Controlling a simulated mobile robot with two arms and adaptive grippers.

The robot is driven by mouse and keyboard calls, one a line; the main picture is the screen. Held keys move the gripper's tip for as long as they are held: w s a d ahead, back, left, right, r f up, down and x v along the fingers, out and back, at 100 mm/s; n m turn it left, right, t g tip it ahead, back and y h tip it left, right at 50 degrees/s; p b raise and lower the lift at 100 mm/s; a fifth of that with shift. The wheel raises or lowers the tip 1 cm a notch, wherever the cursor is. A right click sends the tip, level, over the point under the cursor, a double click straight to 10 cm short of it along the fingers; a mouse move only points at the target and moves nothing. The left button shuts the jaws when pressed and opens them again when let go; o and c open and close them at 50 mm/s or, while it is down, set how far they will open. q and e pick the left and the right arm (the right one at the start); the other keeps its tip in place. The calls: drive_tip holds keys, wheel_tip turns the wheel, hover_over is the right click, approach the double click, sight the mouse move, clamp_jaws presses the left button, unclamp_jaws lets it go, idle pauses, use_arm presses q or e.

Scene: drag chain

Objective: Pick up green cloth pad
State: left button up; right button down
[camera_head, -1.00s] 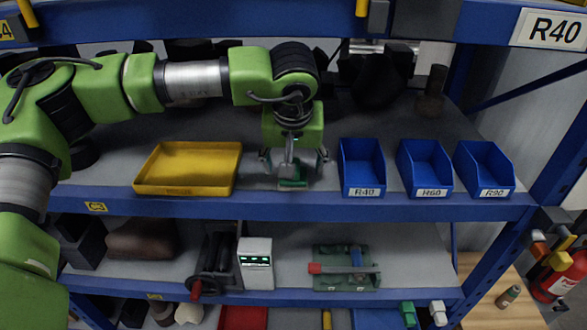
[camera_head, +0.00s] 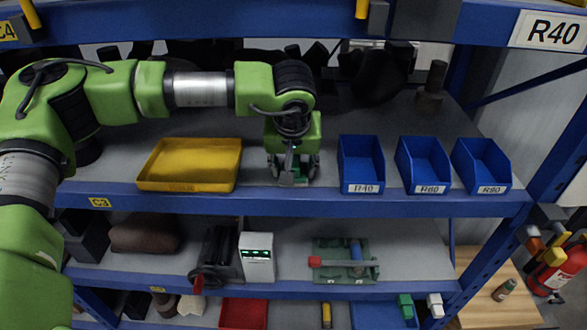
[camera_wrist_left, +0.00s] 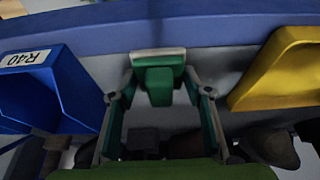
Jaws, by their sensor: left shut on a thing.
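The green cloth pad (camera_wrist_left: 159,82) is small and green, with a pale strip along one edge. The pad is at or just above the shelf surface; I cannot tell which. My right gripper is in neither view.
A yellow tray (camera_head: 190,186) lies left of the gripper on the same shelf (camera_head: 252,178). Three blue bins, the nearest labelled R40 (camera_head: 361,178), stand to the right. Dark objects stand behind. The blue shelf above (camera_head: 240,20) limits height.

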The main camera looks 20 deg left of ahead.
use_arm(q)
drive_tip(key=shift+r+b, duration=0.35)
drive_tip(key=shift+b, duration=0.1)
wheel_tip(320, 180, up, 2)
drive_tip(key=shift+r+b, duration=0.1)
drive_tip(key=shift+b, duration=0.9)
drive_tip(key=s+r+b, duration=0.5)
drive_tip(key=s+r, duration=0.5)
drive_tip(key=s, duration=0.4)
drive_tip(key=shift+a+b, duration=0.15)
drive_tip(key=shift+b, duration=0.2)
drive_tip(key=shift+o, duration=1.1)
drive_tip(key=shift+c, duration=0.6)
